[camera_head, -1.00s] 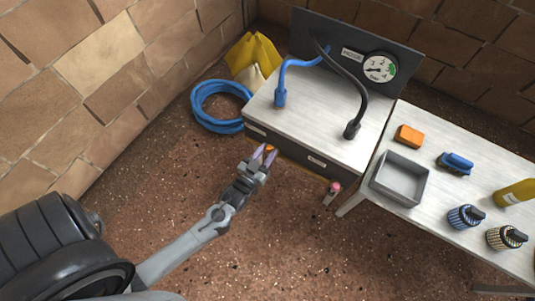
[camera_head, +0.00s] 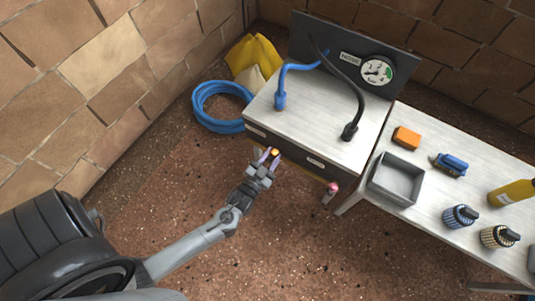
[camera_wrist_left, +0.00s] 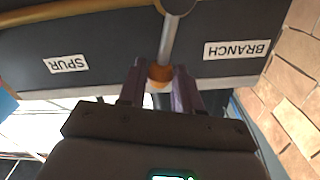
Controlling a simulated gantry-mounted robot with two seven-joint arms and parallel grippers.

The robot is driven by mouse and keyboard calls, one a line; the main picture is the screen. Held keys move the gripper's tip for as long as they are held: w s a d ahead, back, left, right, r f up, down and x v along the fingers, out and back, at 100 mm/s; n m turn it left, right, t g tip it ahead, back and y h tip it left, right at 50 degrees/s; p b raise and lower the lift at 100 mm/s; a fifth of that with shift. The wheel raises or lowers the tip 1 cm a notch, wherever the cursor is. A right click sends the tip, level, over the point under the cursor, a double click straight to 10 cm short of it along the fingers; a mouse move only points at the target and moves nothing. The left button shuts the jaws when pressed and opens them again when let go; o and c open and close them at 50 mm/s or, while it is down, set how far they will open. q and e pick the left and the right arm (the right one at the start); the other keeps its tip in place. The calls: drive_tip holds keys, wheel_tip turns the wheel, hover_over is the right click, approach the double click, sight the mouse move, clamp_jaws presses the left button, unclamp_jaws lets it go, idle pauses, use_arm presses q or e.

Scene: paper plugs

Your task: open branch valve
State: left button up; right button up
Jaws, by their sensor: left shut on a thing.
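The branch valve shows in the left wrist view as a grey lever (camera_wrist_left: 168,38) with an orange knob (camera_wrist_left: 160,73). It is near the BRANCH label (camera_wrist_left: 237,49) on the dark front panel. The knob also shows at the bench front in the head view (camera_head: 275,152). My left gripper (camera_head: 269,157) is at the front of the bench, its purple fingers shut on the orange knob. In the left wrist view, the fingers (camera_wrist_left: 158,90) stand on either side of the knob and hide part of it. My right gripper is not in view.
A SPUR label (camera_wrist_left: 67,64) marks the panel's other side. A pink-tipped handle (camera_head: 332,188) sticks out below the bench to the right. Blue and black hoses run over the bench top (camera_head: 315,115) near a gauge (camera_head: 376,70). A side table holds a grey tray (camera_head: 382,194).

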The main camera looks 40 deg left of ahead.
use_arm(q)
drive_tip(key=shift+d, duration=0.1)
drive_tip(key=shift+w+d+f+m+p, duration=0.1)
drive_tip(key=shift+d+f+m+p, duration=0.25)
drive_tip(key=shift+m, duration=0.45)
drive_tip(key=shift+w+d+f+m+p, duration=0.1)
drive_tip(key=shift+d+m+p, duration=0.35)
drive_tip(key=shift+m, duration=0.35)
drive_tip(key=shift+w+d+f+m+p, duration=0.1)
drive_tip(key=shift+d+f+m+p, duration=0.25)
drive_tip(key=shift+m, duration=0.4)
drive_tip(key=shift+w+d+f+m+p, duration=0.15)
drive_tip(key=shift+d+f+m, duration=0.2)
drive_tip(key=shift+m, duration=0.4)
drive_tip(key=shift+s+d+r, duration=0.1)
